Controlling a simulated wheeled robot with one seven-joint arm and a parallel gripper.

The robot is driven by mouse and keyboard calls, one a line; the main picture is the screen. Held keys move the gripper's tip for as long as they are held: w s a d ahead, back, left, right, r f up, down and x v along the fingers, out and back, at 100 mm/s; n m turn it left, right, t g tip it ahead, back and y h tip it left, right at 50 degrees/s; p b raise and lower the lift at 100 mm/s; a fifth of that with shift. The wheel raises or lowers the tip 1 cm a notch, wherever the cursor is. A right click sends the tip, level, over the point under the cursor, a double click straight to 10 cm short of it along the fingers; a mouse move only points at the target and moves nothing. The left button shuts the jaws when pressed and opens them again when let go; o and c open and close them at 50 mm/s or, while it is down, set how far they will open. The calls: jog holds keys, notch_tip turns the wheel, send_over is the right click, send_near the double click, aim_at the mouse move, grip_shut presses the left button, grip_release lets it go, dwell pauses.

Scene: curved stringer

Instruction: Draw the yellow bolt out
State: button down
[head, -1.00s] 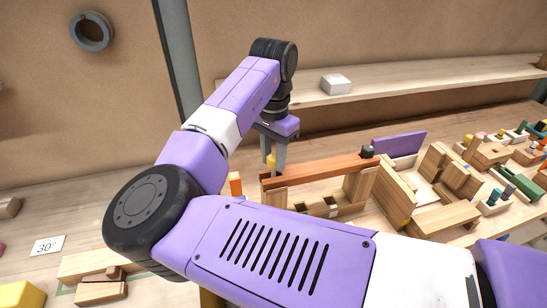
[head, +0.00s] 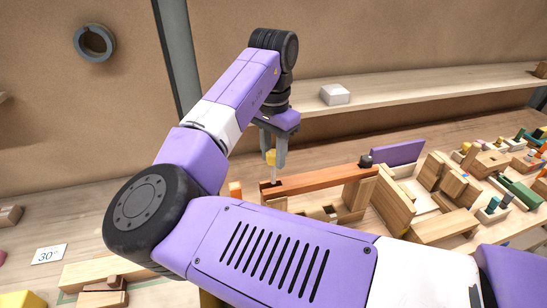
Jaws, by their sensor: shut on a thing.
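The yellow bolt (head: 271,158) stands upright above the left end of a reddish-brown beam (head: 325,179). Its yellow head is between the fingers of my gripper (head: 272,160), which is shut on it from above. A pale shank (head: 274,174) shows below the head and runs down to the beam's top. Whether its lower tip is still inside the beam, I cannot tell. A dark bolt (head: 366,161) stands at the beam's right end. The beam rests across wooden uprights.
An orange block (head: 235,189) stands just left of the beam. A purple panel (head: 398,152) stands behind its right end. Wooden blocks (head: 445,185) and small coloured fixtures crowd the right. A white box (head: 335,94) sits on the back shelf. My arm hides much of the front table.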

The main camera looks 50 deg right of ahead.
jog(key=shift+r, duration=2.3)
